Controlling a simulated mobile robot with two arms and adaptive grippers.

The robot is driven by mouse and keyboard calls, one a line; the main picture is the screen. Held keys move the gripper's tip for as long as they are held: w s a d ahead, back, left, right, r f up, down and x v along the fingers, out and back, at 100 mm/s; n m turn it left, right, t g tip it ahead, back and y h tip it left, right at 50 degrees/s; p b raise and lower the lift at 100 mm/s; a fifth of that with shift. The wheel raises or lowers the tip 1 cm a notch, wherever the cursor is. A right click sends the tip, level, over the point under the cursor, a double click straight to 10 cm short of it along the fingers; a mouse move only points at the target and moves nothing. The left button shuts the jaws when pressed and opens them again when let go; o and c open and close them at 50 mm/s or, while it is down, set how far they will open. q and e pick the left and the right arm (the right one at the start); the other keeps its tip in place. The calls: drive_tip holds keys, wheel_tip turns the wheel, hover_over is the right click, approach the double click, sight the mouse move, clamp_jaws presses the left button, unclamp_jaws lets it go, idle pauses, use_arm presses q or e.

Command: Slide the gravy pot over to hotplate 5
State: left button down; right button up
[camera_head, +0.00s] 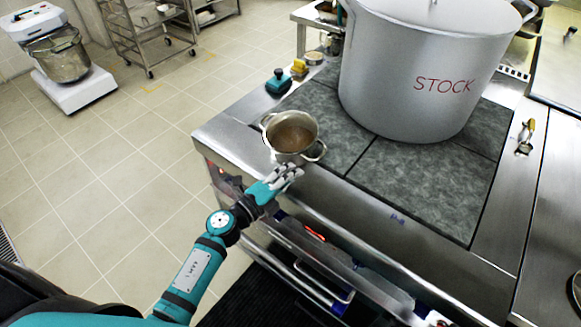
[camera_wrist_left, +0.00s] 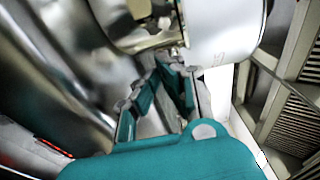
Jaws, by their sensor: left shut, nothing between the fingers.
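The gravy pot (camera_head: 290,132) is a small two-handled metal pot with brown liquid inside. It stands upright at the near left corner of the stove's dark grey hotplates (camera_head: 405,184), partly over the steel rim. I cannot make out which hotplate is number 5. My left gripper (camera_head: 292,170) is shut and empty, just in front of the pot's near side. I cannot tell whether its fingertips touch the pot. In the left wrist view the shut fingers (camera_wrist_left: 165,85) point toward a pale metal wall, seemingly the pot. My right gripper is not in view.
A large stockpot (camera_head: 430,70) marked STOCK stands on the hotplates behind and right of the gravy pot. A teal object (camera_head: 278,82) and a yellow one (camera_head: 299,67) sit on the stove's left edge. The near middle hotplate area is clear.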

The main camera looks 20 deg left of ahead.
use_arm(q)
drive_tip(key=shift+w+a, duration=0.3)
drive_tip(key=shift+w, duration=0.35)
drive_tip(key=b, duration=0.3)
approach(301, 128)
drive_tip(key=x, duration=0.4)
drive_tip(key=shift+w+d+f, duration=0.1)
drive_tip(key=shift+w+d, duration=0.1)
drive_tip(key=shift+d, duration=0.15)
drive_tip(key=shift+w+a, duration=0.1)
drive_tip(key=shift+w, duration=0.3)
drive_tip(key=shift+r, duration=0.25)
drive_tip(key=shift+s+f, duration=0.1)
